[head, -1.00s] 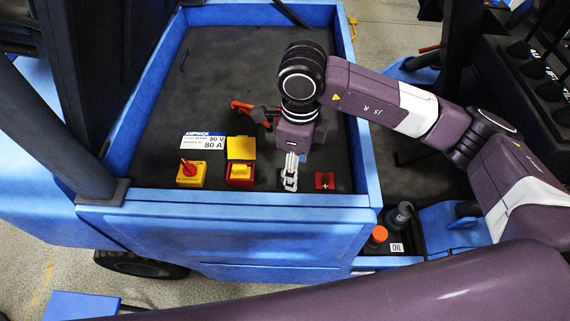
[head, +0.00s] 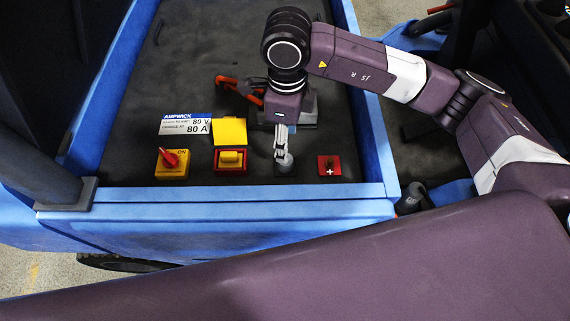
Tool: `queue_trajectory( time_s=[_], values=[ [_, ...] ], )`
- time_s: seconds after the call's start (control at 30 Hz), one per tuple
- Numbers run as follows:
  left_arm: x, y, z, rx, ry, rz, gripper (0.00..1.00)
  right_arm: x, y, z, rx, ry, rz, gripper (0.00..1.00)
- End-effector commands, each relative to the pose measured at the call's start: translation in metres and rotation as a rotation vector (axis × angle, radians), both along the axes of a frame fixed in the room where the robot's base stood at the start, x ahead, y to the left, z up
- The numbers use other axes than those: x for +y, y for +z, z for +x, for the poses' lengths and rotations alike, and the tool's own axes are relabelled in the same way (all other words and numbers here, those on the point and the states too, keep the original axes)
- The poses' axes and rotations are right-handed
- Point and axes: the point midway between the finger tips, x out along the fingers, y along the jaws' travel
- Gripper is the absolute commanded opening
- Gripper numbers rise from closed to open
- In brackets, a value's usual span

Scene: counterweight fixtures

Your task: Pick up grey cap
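The grey cap (head: 284,163) is a small round piece with a raised top. It sits on a dark square in the bed, between the yellow switch and the red plus terminal. My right gripper (head: 281,149) comes down from above and points at the cap. Its pale fingers look close together and end right at the cap's top. I cannot tell whether they touch or straddle it, or how far apart they are. My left gripper is out of view.
A red-knobbed switch (head: 172,162), a yellow switch (head: 231,159) with its lid up and a red plus terminal (head: 329,165) line the front. An orange handle (head: 229,82) lies behind. A blue wall (head: 215,206) borders the bed's front.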

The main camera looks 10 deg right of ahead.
Motion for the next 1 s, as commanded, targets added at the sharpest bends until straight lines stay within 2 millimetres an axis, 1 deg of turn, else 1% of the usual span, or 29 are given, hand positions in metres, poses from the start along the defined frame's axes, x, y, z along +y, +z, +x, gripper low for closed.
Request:
queue_trajectory(
  time_s=[0.03,0.17,0.33,0.47,0.6,0.73,0.83,1.0],
  values=[
    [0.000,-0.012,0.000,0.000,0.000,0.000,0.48,0.000,-0.011,0.000,0.000,0.000,0.000,0.50],
    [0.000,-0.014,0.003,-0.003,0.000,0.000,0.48,0.000,-0.017,0.000,0.000,-0.001,-0.001,0.50],
    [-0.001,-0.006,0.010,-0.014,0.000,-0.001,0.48,0.000,-0.032,0.000,0.004,-0.002,0.000,0.50],
    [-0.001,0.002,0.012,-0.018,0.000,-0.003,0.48,-0.001,-0.045,0.000,0.003,-0.002,-0.002,0.50],
    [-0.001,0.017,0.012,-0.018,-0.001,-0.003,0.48,0.000,-0.065,0.001,0.005,-0.002,-0.002,0.50],
    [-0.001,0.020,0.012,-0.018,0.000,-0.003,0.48,0.000,-0.084,0.002,0.004,-0.002,0.000,0.50],
    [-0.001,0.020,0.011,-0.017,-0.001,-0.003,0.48,0.000,-0.091,0.003,0.000,-0.001,-0.001,0.50],
    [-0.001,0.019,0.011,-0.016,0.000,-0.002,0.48,0.000,-0.092,0.003,-0.001,0.000,0.000,0.50]
  ],
)
